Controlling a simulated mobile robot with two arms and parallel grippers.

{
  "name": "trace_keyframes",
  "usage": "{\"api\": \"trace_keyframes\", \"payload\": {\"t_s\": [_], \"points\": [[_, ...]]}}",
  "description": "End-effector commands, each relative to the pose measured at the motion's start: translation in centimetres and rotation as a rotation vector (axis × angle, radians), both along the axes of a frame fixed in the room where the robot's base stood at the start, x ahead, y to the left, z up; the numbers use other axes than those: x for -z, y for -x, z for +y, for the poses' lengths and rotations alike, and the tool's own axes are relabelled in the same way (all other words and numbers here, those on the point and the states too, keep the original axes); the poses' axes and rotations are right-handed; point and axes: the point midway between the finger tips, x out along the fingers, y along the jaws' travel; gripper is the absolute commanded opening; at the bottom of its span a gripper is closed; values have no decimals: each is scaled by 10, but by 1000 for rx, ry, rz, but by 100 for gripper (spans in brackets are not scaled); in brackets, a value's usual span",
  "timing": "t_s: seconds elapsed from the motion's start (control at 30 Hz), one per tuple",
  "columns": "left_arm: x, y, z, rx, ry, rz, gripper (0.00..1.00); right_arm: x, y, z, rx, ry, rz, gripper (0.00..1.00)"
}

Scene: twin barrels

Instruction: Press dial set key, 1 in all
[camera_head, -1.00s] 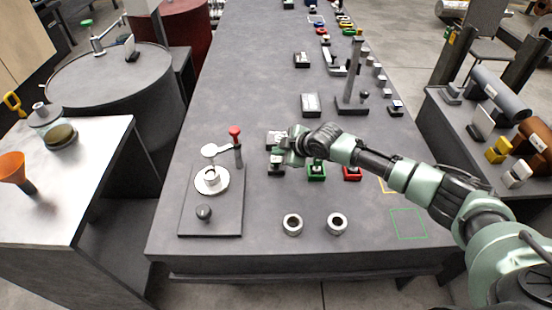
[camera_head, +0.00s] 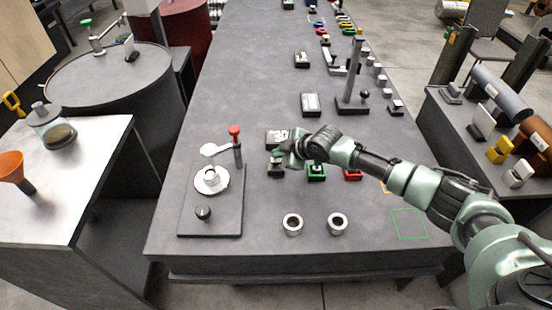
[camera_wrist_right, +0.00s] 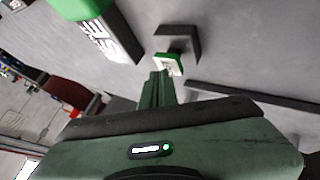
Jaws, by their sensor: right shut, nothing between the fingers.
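I cannot tell for certain that this is the dial set key. My left gripper is not in view.
A base plate with a red-knobbed lever (camera_head: 235,131) lies to the left. Two metal rings (camera_head: 293,224) lie in front. A tall stand (camera_head: 353,75) rises farther back.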

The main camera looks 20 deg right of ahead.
Motion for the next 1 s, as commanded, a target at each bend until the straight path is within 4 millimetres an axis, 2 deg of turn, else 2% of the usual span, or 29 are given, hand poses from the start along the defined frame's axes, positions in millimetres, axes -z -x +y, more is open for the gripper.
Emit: {"api": "trace_keyframes", "payload": {"t_s": [0.57, 1.0], "points": [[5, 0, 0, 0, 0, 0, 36, 8, 0, 0, 1, 0, 2, 0], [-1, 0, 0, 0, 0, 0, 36, 3, 1, 0, 0, 1, 3, 0]]}}
